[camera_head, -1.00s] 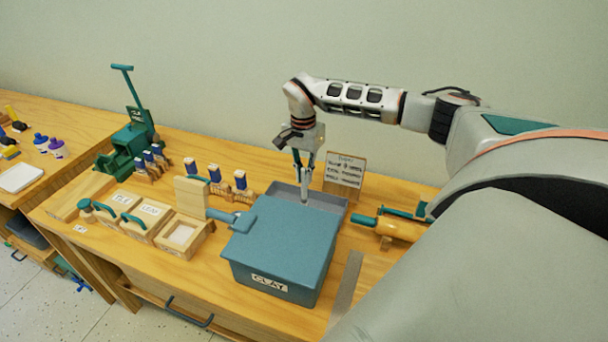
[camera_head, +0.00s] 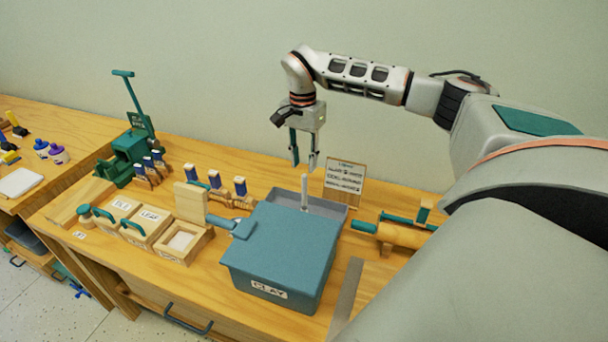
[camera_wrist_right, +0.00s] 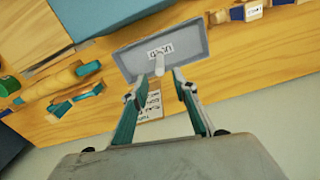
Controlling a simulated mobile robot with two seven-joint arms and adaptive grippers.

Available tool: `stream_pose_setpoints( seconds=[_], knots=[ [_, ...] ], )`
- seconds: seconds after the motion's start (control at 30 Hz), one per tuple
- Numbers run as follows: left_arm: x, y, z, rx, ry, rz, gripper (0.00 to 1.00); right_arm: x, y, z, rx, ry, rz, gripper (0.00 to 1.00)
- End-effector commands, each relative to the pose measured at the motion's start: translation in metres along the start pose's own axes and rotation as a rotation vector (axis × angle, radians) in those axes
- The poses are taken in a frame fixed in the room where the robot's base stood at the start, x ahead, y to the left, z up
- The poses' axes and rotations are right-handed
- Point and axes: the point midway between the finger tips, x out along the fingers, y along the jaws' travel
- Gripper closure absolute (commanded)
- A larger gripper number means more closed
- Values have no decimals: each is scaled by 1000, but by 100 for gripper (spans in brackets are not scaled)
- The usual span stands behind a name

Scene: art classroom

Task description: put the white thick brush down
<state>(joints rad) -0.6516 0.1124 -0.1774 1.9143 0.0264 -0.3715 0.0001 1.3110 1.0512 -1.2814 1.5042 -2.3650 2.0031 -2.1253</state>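The white thick brush (camera_head: 305,190) stands upright, its lower end in the grey tray (camera_head: 335,210) behind the clay bin. In the right wrist view the brush (camera_wrist_right: 159,66) shows as a pale stick over the tray (camera_wrist_right: 190,46), which bears a label. My right gripper (camera_head: 304,164) is open and empty just above the brush's top, apart from it. Its two spread fingers also show in the right wrist view (camera_wrist_right: 156,84). My left gripper is not in view.
The blue clay bin (camera_head: 290,245) with its lid stands in front of the tray. A small sign (camera_head: 345,180) stands behind the tray. A rolling pin (camera_head: 400,234) lies to the right; wooden boxes (camera_head: 147,222) and blue-topped tools (camera_head: 215,179) are to the left.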

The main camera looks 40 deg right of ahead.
Motion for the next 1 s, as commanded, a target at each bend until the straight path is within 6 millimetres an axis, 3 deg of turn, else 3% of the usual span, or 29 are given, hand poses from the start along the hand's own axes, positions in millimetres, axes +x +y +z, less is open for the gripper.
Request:
stream_pose_setpoints(
  seconds=[0.1, 0.3, 1.0],
  knots=[
    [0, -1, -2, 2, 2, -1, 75, -22, -1, -1, 0, 2, -3, 72],
    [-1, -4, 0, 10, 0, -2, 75, -41, 0, 0, 1, 1, -1, 72],
    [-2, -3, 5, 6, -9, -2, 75, -44, 0, 0, 0, 0, 1, 72]
  ],
)
